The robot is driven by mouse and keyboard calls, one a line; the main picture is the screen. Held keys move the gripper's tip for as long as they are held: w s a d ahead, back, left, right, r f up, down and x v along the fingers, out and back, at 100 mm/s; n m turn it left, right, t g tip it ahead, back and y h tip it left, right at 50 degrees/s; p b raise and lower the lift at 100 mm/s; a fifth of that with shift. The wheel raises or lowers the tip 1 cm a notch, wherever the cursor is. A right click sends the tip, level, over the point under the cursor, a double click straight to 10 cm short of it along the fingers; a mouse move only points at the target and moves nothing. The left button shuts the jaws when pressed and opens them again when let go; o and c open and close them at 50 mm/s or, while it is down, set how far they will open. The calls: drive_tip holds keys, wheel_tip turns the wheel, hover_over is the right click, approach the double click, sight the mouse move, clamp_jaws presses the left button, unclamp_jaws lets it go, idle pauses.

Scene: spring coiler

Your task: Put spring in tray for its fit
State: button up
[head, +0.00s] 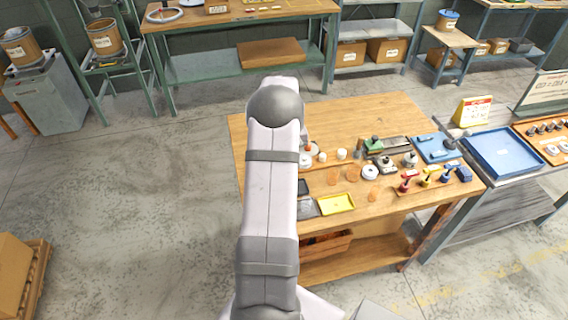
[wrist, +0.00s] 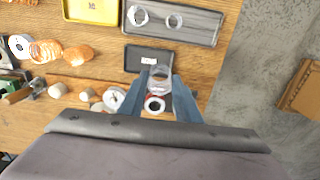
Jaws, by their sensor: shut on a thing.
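In the wrist view, my gripper (wrist: 158,88) is shut on a silvery coil spring (wrist: 160,77), held between its two blue-grey fingers. The spring is in front of a small black tray (wrist: 134,58) with a white label; I cannot tell its height above the table. A larger grey tray (wrist: 190,32) lies beyond, with two silvery rings or coils in it. A yellow tray (wrist: 75,16) with a tag is to its left. In the head view, the yellow tray (head: 336,204) shows beside the grey tray (head: 307,209) and the black tray (head: 304,187). My arm hides the gripper there.
Orange coils (wrist: 79,55) and a white spool (wrist: 20,45) lie on the left in the wrist view. A white ring (wrist: 155,104) is just below the held spring. In the head view, small tools and a blue mat (head: 432,147) crowd the bench's right part.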

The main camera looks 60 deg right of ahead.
drive_tip(key=shift+f, duration=0.1)
drive_tip(key=shift+f+b, duration=1.95)
drive_tip(key=shift+f, duration=0.65)
drive_tip(key=shift+f, duration=0.85)
idle(1.3)
drive_tip(key=o, duration=1.2)
drive_tip(key=shift+r+p, duration=1.2)
drive_tip(key=shift+r, duration=0.8)
